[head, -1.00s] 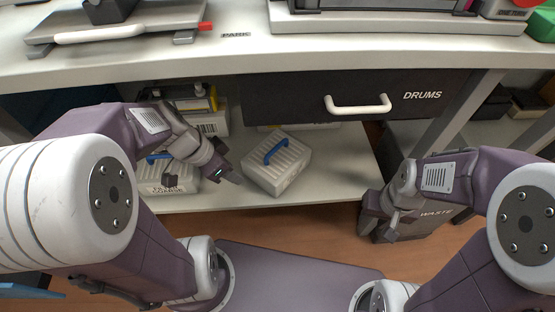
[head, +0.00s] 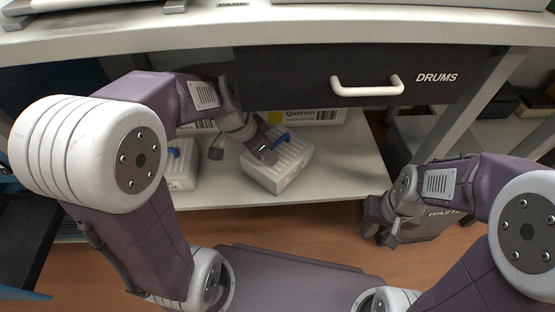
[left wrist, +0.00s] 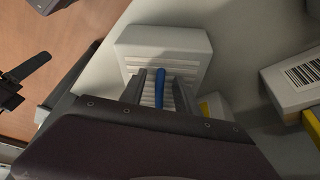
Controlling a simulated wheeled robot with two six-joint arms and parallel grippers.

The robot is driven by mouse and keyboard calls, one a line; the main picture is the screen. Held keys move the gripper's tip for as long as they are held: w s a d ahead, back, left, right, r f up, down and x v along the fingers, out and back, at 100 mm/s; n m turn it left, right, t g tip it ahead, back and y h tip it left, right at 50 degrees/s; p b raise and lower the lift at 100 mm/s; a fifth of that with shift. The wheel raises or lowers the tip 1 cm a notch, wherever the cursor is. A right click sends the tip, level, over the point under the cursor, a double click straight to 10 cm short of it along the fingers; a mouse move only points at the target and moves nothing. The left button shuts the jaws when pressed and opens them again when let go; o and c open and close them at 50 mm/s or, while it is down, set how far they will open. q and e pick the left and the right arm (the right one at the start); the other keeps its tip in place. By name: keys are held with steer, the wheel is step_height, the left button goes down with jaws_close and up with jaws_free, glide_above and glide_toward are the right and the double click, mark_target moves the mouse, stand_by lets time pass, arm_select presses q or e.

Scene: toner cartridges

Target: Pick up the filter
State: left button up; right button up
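A white ribbed filter (head: 284,170) with a blue handle (head: 282,139) lies turned at an angle on the lower shelf. It also shows in the left wrist view (left wrist: 165,45). A second similar box (head: 183,170) with a blue handle stands to its left, partly behind my left arm. My left gripper (head: 243,153) is over the near filter's left part. In the left wrist view its fingers (left wrist: 163,82) stand apart, one on each side of the blue handle; contact cannot be told. My right gripper (head: 383,225) is open and empty beside the waste bin, away from the filters.
A dark drawer labelled DRUMS (head: 370,75) with a white handle hangs above the shelf (head: 340,175). A yellow and white carton (head: 312,115) lies behind the filter. The waste bin (head: 430,225) stands on the floor at right. The shelf right of the filter is clear.

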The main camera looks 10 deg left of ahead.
arm_select(q)
jaws_close()
steer(key=shift+r, duration=0.1)
stand_by(1.2)
